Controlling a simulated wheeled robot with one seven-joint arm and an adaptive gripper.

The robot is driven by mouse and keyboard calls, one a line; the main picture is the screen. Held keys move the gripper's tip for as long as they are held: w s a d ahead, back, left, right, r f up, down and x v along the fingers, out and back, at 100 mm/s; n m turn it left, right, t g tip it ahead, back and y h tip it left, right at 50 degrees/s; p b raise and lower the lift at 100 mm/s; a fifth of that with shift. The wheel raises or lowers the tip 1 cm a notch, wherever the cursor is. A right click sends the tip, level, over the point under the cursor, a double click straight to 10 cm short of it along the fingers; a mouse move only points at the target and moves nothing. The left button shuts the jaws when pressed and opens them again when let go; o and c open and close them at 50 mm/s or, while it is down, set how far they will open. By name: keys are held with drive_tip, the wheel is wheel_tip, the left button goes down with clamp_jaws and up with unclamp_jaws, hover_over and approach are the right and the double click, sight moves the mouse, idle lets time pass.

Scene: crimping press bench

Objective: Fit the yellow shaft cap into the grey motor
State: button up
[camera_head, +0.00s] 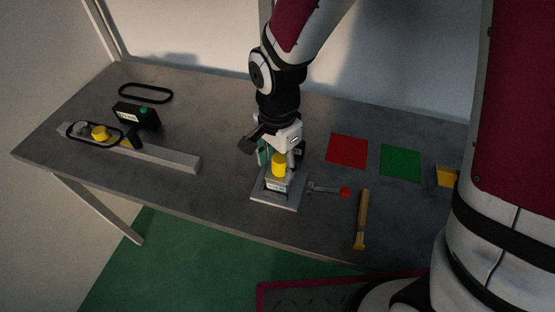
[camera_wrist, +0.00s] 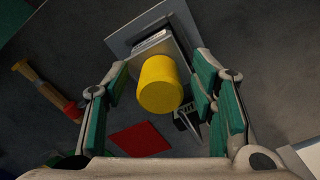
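The yellow shaft cap (camera_head: 279,166) stands upright on top of a grey block with a pale label, which looks like the grey motor (camera_head: 276,184), on a square metal base plate (camera_head: 290,203). The cap also shows in the wrist view (camera_wrist: 160,85), with the grey body (camera_wrist: 158,48) behind it. My gripper (camera_wrist: 163,70) is open, its green-padded fingers on either side of the cap with visible gaps. In the head view my gripper (camera_head: 279,152) is right above and around the cap. The joint between cap and motor is hidden, so I cannot tell how deep the cap sits.
A red mat (camera_head: 347,150) and green mat (camera_head: 400,162) lie at right. A grey rail (camera_head: 165,156) and black button box (camera_head: 136,115) stand at left.

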sight(277, 160)
wheel_tip(277, 160, up, 12)
idle(0.7)
drive_tip(key=s+d+r+n+t, duration=0.2)
drive_tip(key=s+d+r+n, duration=0.3)
drive_tip(key=d, duration=0.3)
drive_tip(key=s+d+r+n+t, duration=0.3)
drive_tip(key=s+d+r+n, duration=0.2)
drive_tip(key=d, duration=0.3)
drive_tip(key=shift+s+d+r, duration=0.4)
drive_tip(key=shift+s+r, duration=0.35)
drive_tip(key=shift+r, duration=0.15)
drive_tip(key=shift+a, duration=0.15)
